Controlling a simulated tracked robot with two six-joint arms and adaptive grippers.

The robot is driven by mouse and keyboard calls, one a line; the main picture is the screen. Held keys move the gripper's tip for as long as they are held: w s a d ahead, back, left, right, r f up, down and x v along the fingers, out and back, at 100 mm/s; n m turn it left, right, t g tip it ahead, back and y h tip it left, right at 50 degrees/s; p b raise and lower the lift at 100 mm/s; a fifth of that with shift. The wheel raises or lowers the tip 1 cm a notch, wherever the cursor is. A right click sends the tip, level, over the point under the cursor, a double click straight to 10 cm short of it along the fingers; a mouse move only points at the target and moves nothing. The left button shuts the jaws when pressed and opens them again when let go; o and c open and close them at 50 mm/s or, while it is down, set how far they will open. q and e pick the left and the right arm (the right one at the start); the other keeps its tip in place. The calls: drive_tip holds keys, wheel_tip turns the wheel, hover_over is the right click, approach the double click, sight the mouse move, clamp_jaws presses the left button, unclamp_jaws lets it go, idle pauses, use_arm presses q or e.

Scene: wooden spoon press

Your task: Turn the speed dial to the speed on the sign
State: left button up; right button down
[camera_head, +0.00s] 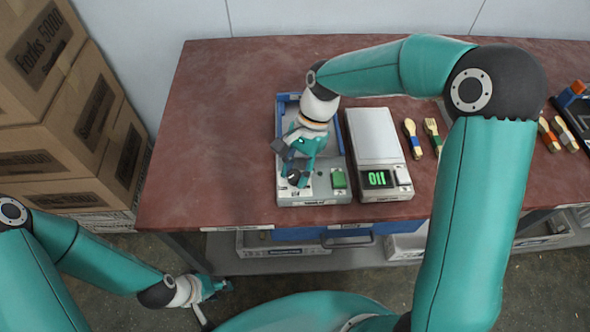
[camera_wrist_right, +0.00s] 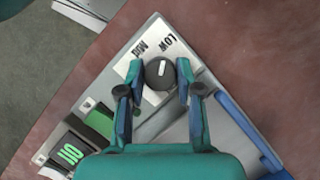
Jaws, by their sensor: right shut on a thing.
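The speed dial (camera_wrist_right: 158,77) is a dark round knob with a white mark, on the grey front panel of the machine (camera_head: 318,196). In the right wrist view the mark points up, towards the printed words LOW (camera_wrist_right: 170,41) and MID (camera_wrist_right: 142,48), seemingly nearer LOW. A third label is hidden. My right gripper (camera_head: 293,172) is over the panel, its fingertips (camera_wrist_right: 158,80) closed on both sides of the dial. My left gripper (camera_head: 214,296) hangs low in front of the table; its opening is unclear. I cannot make out a speed sign.
A scale (camera_head: 378,140) with a green display reading 011 stands to the right. Wooden cutlery (camera_head: 421,137) lies beyond it. Cardboard boxes (camera_head: 60,110) are stacked at left. The table (camera_head: 215,130) is clear left of the machine.

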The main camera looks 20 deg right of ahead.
drive_tip(key=shift+w+a+r+n+g+h+p, duration=0.1)
drive_tip(key=shift+n+g+h+p, duration=0.1)
drive_tip(key=shift+n+p, duration=0.3)
drive_tip(key=shift+w+r+n+g+h+p, duration=0.1)
drive_tip(key=shift+n+h+p, duration=0.1)
drive_tip(key=shift+n, duration=0.5)
drive_tip(key=n+p, duration=0.1)
drive_tip(key=n, duration=0.1)
drive_tip(key=shift+f+n+g+h, duration=0.1)
drive_tip(key=shift+n+g+h, duration=0.2)
drive_tip(key=shift+n+h, duration=0.1)
drive_tip(key=n+h, duration=0.1)
drive_tip(key=n, duration=0.2)
drive_tip(key=shift+a+g+p, duration=0.1)
drive_tip(key=shift+g+p, duration=0.2)
drive_tip(key=shift+p, duration=0.1)
drive_tip(key=shift+w+n+h, duration=0.1)
drive_tip(key=shift+n+h, duration=0.5)
drive_tip(key=shift+n, duration=0.9)
drive_tip(key=c, duration=0.8)
unclamp_jaws()
drive_tip(key=shift+f, duration=0.1)
drive_tip(key=v, duration=1.2)
drive_tip(key=shift+w, duration=0.1)
